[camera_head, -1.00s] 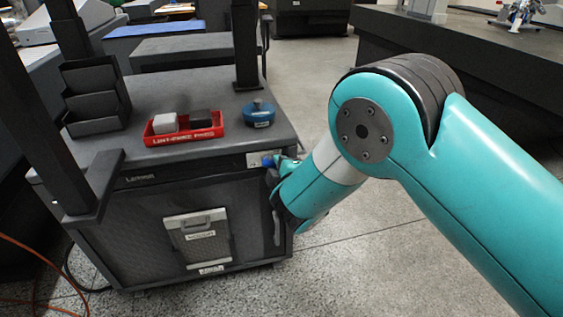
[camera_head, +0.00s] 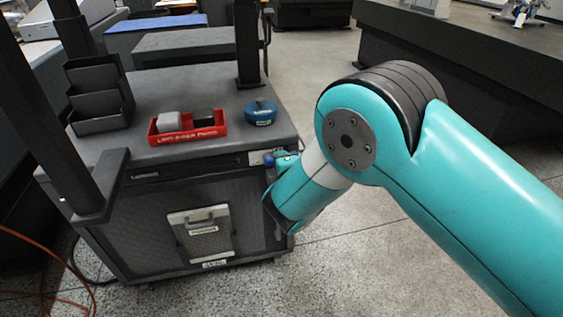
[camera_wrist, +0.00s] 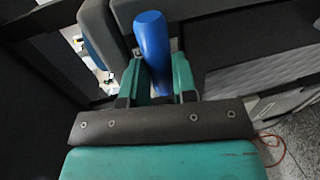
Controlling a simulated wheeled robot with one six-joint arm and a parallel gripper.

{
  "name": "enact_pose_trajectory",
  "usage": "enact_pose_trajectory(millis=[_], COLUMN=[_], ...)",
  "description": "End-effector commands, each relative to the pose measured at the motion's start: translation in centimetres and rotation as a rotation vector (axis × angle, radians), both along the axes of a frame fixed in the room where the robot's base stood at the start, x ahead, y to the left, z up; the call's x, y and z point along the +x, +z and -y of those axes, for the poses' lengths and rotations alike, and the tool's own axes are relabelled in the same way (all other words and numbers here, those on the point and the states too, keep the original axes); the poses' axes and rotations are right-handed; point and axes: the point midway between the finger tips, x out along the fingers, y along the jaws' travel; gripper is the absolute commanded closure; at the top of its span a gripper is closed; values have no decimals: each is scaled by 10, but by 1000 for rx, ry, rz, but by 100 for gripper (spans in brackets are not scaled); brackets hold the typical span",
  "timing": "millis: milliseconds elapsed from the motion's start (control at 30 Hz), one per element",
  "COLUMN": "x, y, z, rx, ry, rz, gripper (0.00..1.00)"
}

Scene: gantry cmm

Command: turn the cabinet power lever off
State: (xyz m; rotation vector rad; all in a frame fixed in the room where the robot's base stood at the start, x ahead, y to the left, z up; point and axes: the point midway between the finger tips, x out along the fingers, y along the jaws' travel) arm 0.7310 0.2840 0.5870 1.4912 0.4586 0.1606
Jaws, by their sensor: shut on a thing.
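The cabinet (camera_head: 150,215) is a dark grey unit standing at the left in the head view. Its power lever has a blue handle (camera_head: 268,158) at the upper right of the front, just below the top edge. My gripper (camera_head: 280,163) reaches it from the right. In the wrist view the blue handle (camera_wrist: 152,40) stands between the two teal fingers of my gripper (camera_wrist: 158,78), which are shut on it. The lever's pivot and lower part are hidden by the fingers and wrist.
On the cabinet top are a red tray (camera_head: 188,138) with small blocks, a round blue thing (camera_head: 260,113) and a black stepped holder (camera_head: 99,95). Dark posts rise at the left and back. An orange cable (camera_head: 45,290) lies at lower left. Floor is clear at lower middle.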

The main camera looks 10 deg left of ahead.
Motion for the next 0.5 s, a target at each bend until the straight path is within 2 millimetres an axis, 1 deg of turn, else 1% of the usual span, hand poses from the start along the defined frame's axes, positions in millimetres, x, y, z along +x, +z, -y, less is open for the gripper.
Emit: enact_pose_trajectory(millis=[100,133,167,200,233,500], x=[0,0,0,0,0,-1], y=[-1,-1,-1,-1,-1,0], z=[2,2,2,2,2,1], rx=[-11,-11,-10,-10,-9,-4], ry=[-3,-3,-2,-2,-2,0], rz=[1,1,1,1,1,1], gripper=[100,69,62,53,48,48])
